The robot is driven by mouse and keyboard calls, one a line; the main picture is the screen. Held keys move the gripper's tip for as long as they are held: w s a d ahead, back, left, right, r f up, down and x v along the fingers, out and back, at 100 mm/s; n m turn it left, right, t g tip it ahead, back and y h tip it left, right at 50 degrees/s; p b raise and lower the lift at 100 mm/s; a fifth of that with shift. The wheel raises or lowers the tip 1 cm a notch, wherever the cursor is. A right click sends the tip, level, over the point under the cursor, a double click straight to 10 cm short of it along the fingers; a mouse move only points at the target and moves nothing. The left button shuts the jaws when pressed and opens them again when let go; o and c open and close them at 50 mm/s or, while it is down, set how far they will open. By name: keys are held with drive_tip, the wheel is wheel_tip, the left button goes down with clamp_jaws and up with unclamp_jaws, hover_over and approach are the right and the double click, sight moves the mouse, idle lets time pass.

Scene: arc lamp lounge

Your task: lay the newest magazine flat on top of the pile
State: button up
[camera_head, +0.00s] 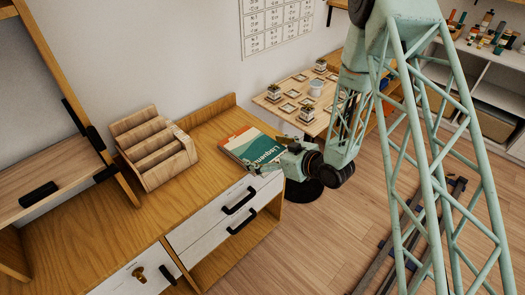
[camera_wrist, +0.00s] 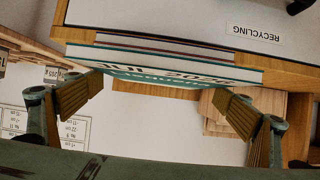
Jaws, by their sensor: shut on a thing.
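A magazine with a teal, orange and cream cover (camera_head: 252,146) shows at the right end of the wooden cabinet top. In the wrist view its cover (camera_wrist: 165,78) carries upside-down lettering with "2026". Thin stacked edges (camera_wrist: 150,44) with dark and red lines show just above it there, seemingly the pile. My gripper (camera_head: 268,156) is at the magazine's right side in the head view. In the wrist view my gripper's fingers (camera_wrist: 158,86) stand at either side of the magazine, shut on it. Whether the magazine touches the pile, I cannot tell.
A slotted wooden organizer (camera_head: 154,150) stands left of the magazine on the cabinet top (camera_head: 205,125). White drawers (camera_head: 222,222) with black handles are below. The wrist view shows a "RECYCLING" label (camera_wrist: 254,33). A small table (camera_head: 284,104) with plant pots and a cup stands behind.

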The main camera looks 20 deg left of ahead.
drive_tip(key=o, duration=0.6)
drive_tip(key=shift+o, duration=0.2)
drive_tip(key=shift+d, duration=0.1)
drive_tip(key=v, duration=1.2)
drive_tip(key=shift+r, duration=0.1)
